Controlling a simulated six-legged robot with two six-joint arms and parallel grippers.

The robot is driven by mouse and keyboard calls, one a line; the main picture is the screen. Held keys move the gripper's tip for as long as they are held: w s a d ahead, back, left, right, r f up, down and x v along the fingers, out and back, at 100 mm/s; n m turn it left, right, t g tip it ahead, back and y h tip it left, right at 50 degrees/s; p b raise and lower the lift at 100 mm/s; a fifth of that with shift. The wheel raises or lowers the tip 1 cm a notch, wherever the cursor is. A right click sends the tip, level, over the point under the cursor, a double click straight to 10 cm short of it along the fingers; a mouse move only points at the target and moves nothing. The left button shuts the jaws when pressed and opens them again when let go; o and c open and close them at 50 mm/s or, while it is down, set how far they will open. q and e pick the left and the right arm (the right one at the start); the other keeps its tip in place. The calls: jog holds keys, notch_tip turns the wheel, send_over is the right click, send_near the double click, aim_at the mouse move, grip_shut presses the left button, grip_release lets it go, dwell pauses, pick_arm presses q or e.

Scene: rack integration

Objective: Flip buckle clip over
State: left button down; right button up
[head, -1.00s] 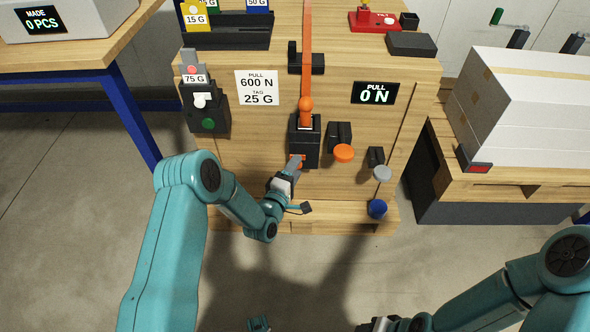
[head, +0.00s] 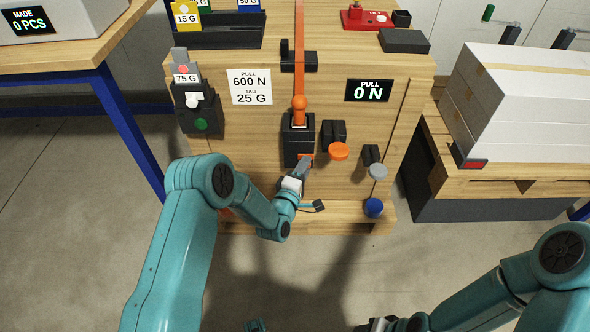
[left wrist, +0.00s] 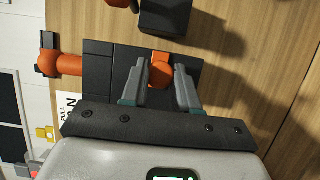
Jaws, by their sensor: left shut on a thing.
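An orange piece, seemingly the buckle clip (left wrist: 160,70), sits between the fingers of my left gripper (head: 306,163) at the lower front of a black block (head: 298,138). In the left wrist view both grey fingers (left wrist: 161,88) close around this orange piece, against the block's dark face. The clip's far side is hidden. My right gripper (head: 383,324) is at the bottom edge of the head view, partly cut off and apart from everything.
A black fixture (head: 199,113) with a green button is at left. The display (head: 369,91) reads 0 N.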

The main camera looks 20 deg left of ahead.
pick_arm(q)
jog(key=c, duration=0.9)
grip_release()
jog(key=shift+d, duration=0.25)
jog(key=shift+a, duration=0.1)
jog(key=s, duration=0.5)
jog(key=s+a+p, duration=0.1)
jog(key=s, duration=0.5)
jog(key=s+p, duration=0.1)
jog(key=s, duration=0.4)
jog(key=shift+s+a, duration=0.15)
jog(key=shift+a, duration=0.25)
jog(key=shift+d+r, duration=0.1)
